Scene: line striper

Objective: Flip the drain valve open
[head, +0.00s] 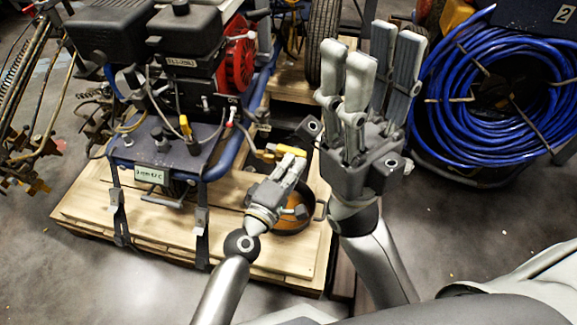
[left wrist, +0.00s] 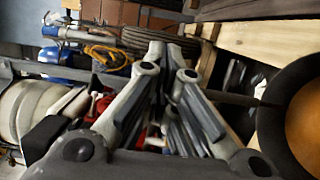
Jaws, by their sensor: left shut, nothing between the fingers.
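A yellow lever handle (head: 266,155), which looks like the drain valve's, is on the near right side of the engine machine (head: 180,75) in the head view. Its yellow also shows just past my left gripper's fingertips. My left gripper (head: 292,162) is shut and empty, with its tips right at the handle; I cannot tell whether they touch. In the left wrist view its fingers (left wrist: 158,58) meet at the tips, and I cannot make out the handle there. My right gripper (head: 372,62) is open and empty, fingers upward, to the right of the valve.
A dark round pan (head: 320,212) with orange inside stands below my left gripper, and its rim (left wrist: 268,105) shows in the left wrist view. The machine is strapped on a wooden pallet (head: 265,262). A blue hose reel (head: 450,110) is at right. Bare floor lies at lower left.

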